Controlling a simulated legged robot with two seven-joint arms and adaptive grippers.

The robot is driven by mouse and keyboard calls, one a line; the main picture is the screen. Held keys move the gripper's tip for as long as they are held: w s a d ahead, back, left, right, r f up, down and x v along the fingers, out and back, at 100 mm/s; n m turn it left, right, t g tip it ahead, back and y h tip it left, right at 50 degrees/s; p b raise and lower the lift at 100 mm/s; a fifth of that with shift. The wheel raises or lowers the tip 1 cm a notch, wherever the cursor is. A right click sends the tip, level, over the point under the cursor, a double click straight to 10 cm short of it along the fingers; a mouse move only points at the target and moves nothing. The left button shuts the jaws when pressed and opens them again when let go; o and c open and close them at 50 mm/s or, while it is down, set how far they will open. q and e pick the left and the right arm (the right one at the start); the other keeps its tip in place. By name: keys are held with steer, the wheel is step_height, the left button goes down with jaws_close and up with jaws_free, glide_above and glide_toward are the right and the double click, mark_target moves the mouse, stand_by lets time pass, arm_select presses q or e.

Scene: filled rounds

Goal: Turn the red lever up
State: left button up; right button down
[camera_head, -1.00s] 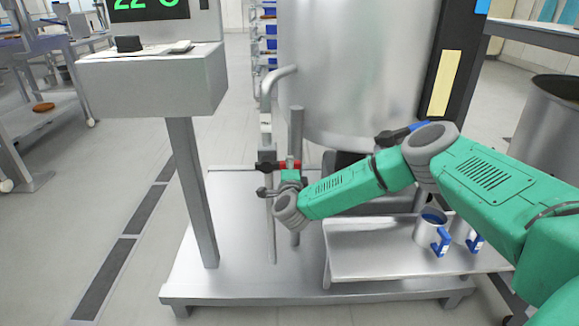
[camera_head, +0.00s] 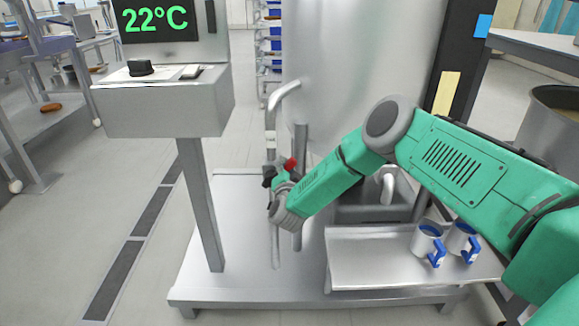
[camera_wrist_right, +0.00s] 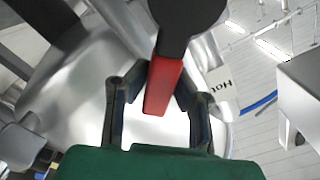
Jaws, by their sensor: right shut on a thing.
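The red lever (camera_head: 290,163) is on the pipe beside the large steel tank and now tilts upward to the right. In the right wrist view the red lever (camera_wrist_right: 163,88) sits between the dark fingers, joined to a black round part. My right gripper (camera_head: 281,177) reaches the lever from the front right. It shows in the right wrist view (camera_wrist_right: 160,92) with its fingers closed around the lever. The fingertips are partly hidden in the head view. My left gripper is not in view.
The steel tank (camera_head: 365,75) stands behind the lever. A display post (camera_head: 165,105) reading 22°C stands at left. A metal shelf (camera_head: 370,270) at lower right holds two blue-and-white mugs (camera_head: 426,242).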

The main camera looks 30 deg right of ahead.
steer(key=n, duration=0.1)
steer(key=a+r+n, duration=0.1)
steer(key=n, duration=0.1)
steer(key=w+n+p, duration=0.1)
steer(key=shift+w+a+r+n, duration=0.1)
steer(key=shift+a+r+n, duration=0.2)
steer(key=shift+a, duration=0.1)
steer(key=shift+w+a+r+n, duration=0.1)
steer(key=shift+w+a+n, duration=0.1)
steer(key=shift+a+n, duration=0.4)
steer(key=shift+w+a+r+n, duration=0.15)
steer(key=shift+w+n, duration=0.1)
steer(key=shift+n, duration=0.7)
steer(key=shift+w+a+f+n, duration=0.1)
steer(key=shift+w+a+n, duration=0.1)
steer(key=shift+a+n, duration=0.4)
steer(key=shift+d+n, duration=0.2)
steer(key=shift+n, duration=0.05)
steer(key=c, duration=1.4)
jaws_free()
steer(key=shift+o, duration=0.2)
steer(key=shift+a, duration=0.1)
steer(key=v, duration=1.2)
steer(key=shift+w, duration=0.15)
